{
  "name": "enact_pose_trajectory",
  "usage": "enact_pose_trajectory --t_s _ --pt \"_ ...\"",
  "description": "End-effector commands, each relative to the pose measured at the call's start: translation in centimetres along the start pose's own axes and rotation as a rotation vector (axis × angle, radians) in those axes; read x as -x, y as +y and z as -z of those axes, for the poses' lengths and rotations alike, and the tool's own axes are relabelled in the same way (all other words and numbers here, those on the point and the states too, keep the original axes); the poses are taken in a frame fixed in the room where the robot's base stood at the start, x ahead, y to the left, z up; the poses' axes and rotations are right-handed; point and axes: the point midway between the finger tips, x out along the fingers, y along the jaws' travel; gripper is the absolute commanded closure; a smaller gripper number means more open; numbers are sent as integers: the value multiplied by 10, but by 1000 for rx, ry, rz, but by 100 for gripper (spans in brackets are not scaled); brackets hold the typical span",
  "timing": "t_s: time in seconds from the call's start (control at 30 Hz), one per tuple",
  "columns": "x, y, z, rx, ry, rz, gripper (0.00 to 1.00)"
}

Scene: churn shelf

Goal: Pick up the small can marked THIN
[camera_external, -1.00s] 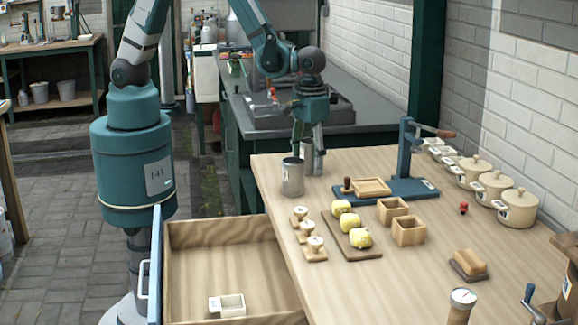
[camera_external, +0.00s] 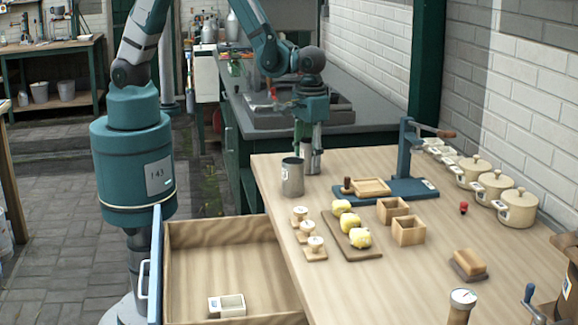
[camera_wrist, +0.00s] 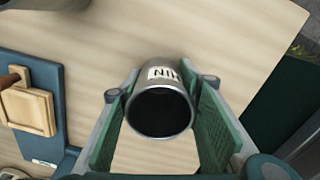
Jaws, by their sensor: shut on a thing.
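The small metal can (camera_wrist: 160,102) stands between my gripper's two green finger pads in the wrist view, its dark round mouth facing the camera. Its white label shows letters of THIN, partly cut off. My gripper (camera_wrist: 160,120) is shut on this can. In the external view my gripper (camera_external: 311,158) is at the far edge of the table, with the small can (camera_external: 308,160) partly hidden by the fingers. I cannot tell whether its base touches the table. A larger metal can (camera_external: 292,178) with a label stands upright just in front and left.
A blue press stand (camera_external: 405,160) with a wooden tray (camera_external: 370,187) is right of my gripper. Small lidded pieces, yellow lumps on a board (camera_external: 366,246) and wooden boxes (camera_external: 408,230) stand nearer. Cream pots (camera_external: 517,207) line the right. An open drawer (camera_external: 220,236) is at left.

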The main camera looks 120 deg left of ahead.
Motion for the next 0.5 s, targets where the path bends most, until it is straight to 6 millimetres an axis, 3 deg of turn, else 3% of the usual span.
enact_pose_trajectory --t_s 0.27,0.5 --pt "12 0 0 0 0 0 80" --pt "38 0 0 0 0 0 80"
